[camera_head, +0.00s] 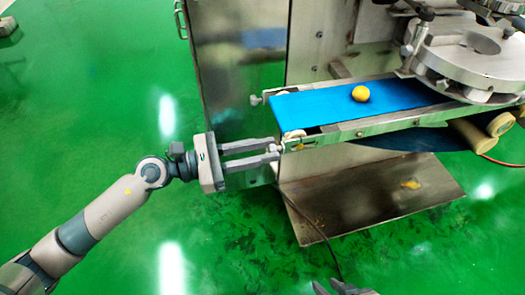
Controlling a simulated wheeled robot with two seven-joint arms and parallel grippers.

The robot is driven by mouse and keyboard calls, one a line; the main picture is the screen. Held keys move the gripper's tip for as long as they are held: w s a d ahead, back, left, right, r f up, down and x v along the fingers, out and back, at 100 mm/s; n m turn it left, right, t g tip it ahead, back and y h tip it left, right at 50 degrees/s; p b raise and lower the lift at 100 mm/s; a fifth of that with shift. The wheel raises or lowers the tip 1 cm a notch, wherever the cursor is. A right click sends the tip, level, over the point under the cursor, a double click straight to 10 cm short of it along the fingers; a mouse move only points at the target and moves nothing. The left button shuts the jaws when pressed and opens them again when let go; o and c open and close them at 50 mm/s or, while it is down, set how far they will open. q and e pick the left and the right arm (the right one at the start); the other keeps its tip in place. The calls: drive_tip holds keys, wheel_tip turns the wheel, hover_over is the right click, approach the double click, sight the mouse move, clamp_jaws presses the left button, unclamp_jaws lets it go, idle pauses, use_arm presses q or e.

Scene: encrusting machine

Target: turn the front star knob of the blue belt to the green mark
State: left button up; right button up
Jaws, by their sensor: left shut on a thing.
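The blue belt (315,103) runs from the middle of the view to the right, in a metal frame. The front star knob (278,148) is at the near left corner of this frame. It is small and mostly covered by my fingertips. My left gripper (274,151) reaches in from the left and is shut on the front star knob, its two fingers pointing right. I cannot make out the green mark. My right gripper (340,287) shows only in part at the bottom edge, away from the belt; its opening is unclear.
A yellow ball (360,93) sits on the belt. A second knob (256,100) is at the frame's far left corner. The steel machine cabinet (238,70) stands behind, with a round metal turntable (470,60) at right. A metal base plate (370,195) lies below.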

use_arm(q)
drive_tip(key=shift+f, duration=0.15)
drive_tip(key=o, duration=1.1)
drive_tip(key=shift+c, duration=0.2)
drive_tip(key=shift+a, duration=0.15)
drive_tip(key=shift+s+a+b, duration=0.25)
drive_tip(key=shift+a+b, duration=0.05)
drive_tip(key=shift+a, duration=0.3)
drive_tip(key=b+v, duration=0.3)
drive_tip(key=v, duration=1.3)
drive_tip(key=shift+b, duration=0.4)
use_arm(e)
drive_tip(key=w+a+r+t+y, duration=0.2)
drive_tip(key=w+a+r+t, duration=0.3)
drive_tip(key=w+r+t, duration=0.1)
drive_tip(key=shift+a+r, duration=0.2)
drive_tip(key=shift+r, duration=0.05)
use_arm(q)
drive_tip(key=shift+d, duration=0.1)
